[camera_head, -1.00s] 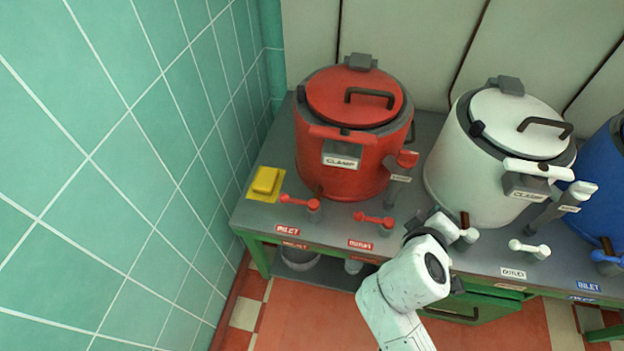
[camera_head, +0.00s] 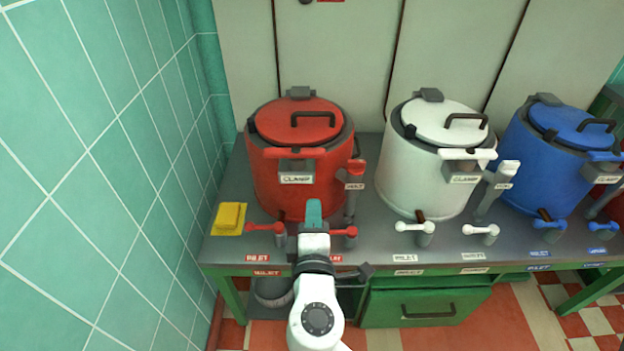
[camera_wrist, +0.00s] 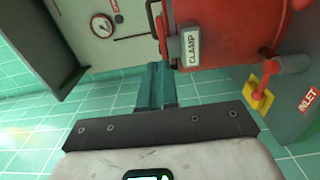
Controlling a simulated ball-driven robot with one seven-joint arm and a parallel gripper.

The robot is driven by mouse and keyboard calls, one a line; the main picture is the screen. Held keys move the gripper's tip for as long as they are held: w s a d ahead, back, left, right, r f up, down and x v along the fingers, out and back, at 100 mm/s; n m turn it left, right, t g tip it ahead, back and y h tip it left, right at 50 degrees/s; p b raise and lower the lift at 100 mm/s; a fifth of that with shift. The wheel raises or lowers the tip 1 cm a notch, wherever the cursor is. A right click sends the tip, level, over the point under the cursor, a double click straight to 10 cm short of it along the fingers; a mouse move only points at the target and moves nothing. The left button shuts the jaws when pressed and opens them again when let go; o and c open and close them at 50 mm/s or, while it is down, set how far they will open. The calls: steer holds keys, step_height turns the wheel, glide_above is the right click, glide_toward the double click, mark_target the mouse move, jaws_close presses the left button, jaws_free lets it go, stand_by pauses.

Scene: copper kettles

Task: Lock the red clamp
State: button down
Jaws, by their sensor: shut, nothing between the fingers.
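The red kettle (camera_head: 300,195) stands at the left of the bench with its lid on. Its red clamp bar (camera_head: 295,153) lies across the upper front, above a grey block with a CLAMP label (camera_head: 297,179). In the wrist view the CLAMP label (camera_wrist: 190,47) is sideways, with the red clamp bar (camera_wrist: 160,30) beside it. My gripper (camera_head: 313,210) has teal fingers, shut and empty, in front of the red kettle and below the label in the picture. In the wrist view the fingers (camera_wrist: 155,88) point towards the clamp area; the exact gap cannot be told.
Red valve handles (camera_head: 265,228) stand on the bench in front of the red kettle, one partly behind my wrist. A red-topped lever (camera_head: 355,175) is at its right. A yellow block (camera_head: 230,216) lies left, near the tiled wall. White (camera_head: 425,175) and blue (camera_head: 545,165) kettles stand right.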

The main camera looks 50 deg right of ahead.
mark_target(314, 156)
steer(key=p+x, duration=0.2)
steer(key=x, duration=1.1)
steer(key=shift+w+d, duration=0.2)
steer(key=shift+d, duration=0.15)
steer(key=shift+d, duration=0.1)
